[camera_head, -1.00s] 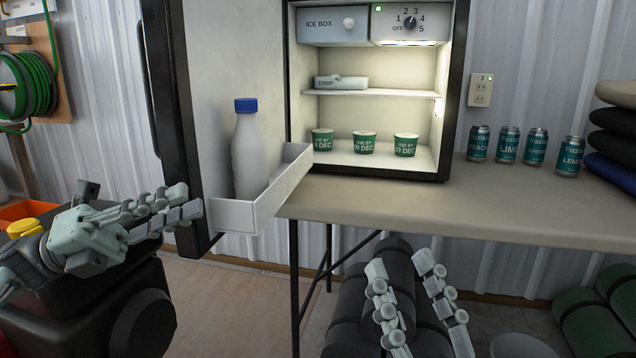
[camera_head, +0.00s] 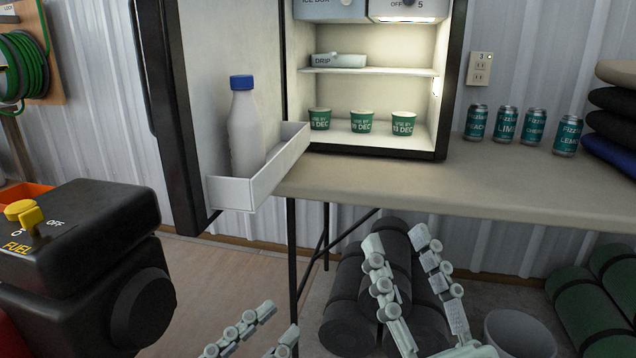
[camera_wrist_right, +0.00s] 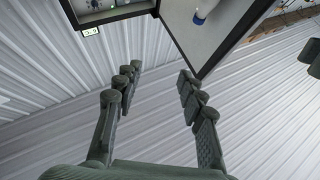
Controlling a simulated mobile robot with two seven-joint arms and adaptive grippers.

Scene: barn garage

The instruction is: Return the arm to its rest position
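My left gripper (camera_head: 280,320) shows at the bottom edge of the head view, low in front of the table. Its two fingers are apart with nothing between them, and its palm is out of frame. My right gripper (camera_head: 396,240) points up in front of the table, to the right of the left one. Its fingers are spread and empty. The right wrist view also shows the right gripper (camera_wrist_right: 160,74) open, with nothing between the fingertips.
An open fridge (camera_head: 445,90) stands on the table (camera_head: 470,195). Its door shelf (camera_head: 235,192) holds a white bottle (camera_head: 245,130). Green cups (camera_head: 362,122) stand inside. Several cans (camera_head: 506,125) stand right of it. A black fuel machine (camera_head: 85,230) is at left; dark rolls (camera_head: 350,310) lie below.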

